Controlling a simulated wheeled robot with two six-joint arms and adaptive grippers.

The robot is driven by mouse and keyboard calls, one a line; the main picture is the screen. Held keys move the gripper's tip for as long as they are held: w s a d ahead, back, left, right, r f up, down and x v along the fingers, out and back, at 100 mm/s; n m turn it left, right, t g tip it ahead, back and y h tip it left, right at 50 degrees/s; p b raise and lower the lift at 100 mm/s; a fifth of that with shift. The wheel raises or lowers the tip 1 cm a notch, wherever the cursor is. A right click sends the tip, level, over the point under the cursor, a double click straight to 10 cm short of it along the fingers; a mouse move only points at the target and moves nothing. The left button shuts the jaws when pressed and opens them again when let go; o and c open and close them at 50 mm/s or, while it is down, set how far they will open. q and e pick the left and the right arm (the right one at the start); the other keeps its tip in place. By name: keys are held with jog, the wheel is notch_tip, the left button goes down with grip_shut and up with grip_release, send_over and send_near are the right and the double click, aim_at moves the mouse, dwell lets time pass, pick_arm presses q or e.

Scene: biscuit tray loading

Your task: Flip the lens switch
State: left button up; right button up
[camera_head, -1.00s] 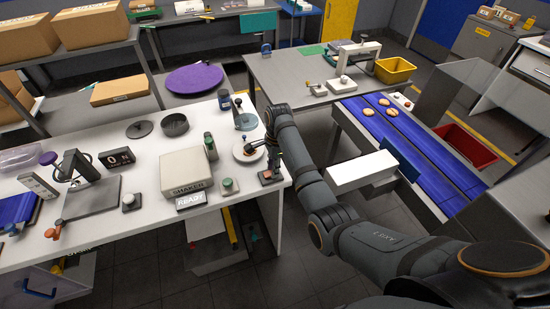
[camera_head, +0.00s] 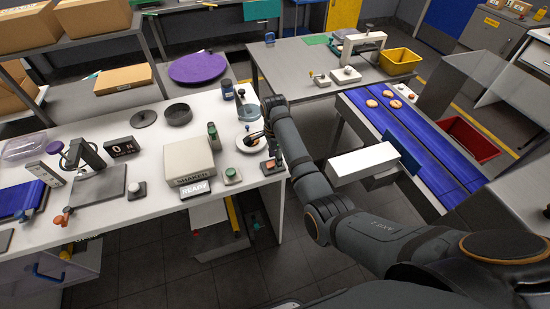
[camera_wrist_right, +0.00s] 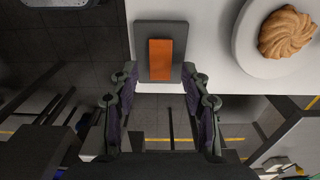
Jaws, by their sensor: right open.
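The switch is a dark square base with an orange rocker (camera_wrist_right: 160,60) at the front right corner of the white table; it also shows in the head view (camera_head: 269,165). My right gripper (camera_wrist_right: 160,82) is open, its two fingers apart on either side of the orange rocker's near end, with nothing between them. In the head view the right gripper (camera_head: 273,146) hangs just above the switch; whether it touches cannot be told. A round lens on a stand (camera_head: 249,112) stands behind a white plate (camera_head: 243,148) with a biscuit (camera_wrist_right: 286,32). My left gripper is out of view.
The plate lies close to the right of the switch in the wrist view. A green button box (camera_head: 232,176) and a beige shaker (camera_head: 190,158) stand to the left on the white table (camera_head: 150,205). A blue conveyor (camera_head: 400,140) with biscuits runs at right.

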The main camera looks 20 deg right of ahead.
notch_tip(320, 180, up, 7)
jog(key=shift+r, duration=0.1)
dwell(0.5)
